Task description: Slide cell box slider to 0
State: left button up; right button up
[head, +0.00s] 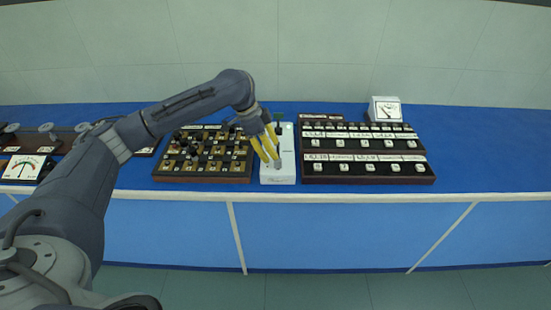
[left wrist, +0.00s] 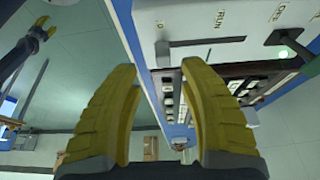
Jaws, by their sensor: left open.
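The white cell box (head: 284,176) stands on the bench between two dark boards. My left gripper (head: 268,158) has its yellow fingers over the box's left side in the head view and is open, with nothing between the fingers. In the left wrist view the box (left wrist: 195,20) is at the top, beyond the open fingers (left wrist: 167,100). A dark slot (left wrist: 208,42) runs along its face, with a small grey knob (left wrist: 163,52) at the slot's left end. My right gripper (left wrist: 42,30) shows far off at the upper left, fingers apart.
A board of brass blocks (head: 203,180) lies close on the left, and a stepped board with white labels (head: 366,180) close on the right. A white meter (head: 386,109) stands behind.

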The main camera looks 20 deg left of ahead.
pick_arm(q)
jog(key=shift+v, duration=2.8)
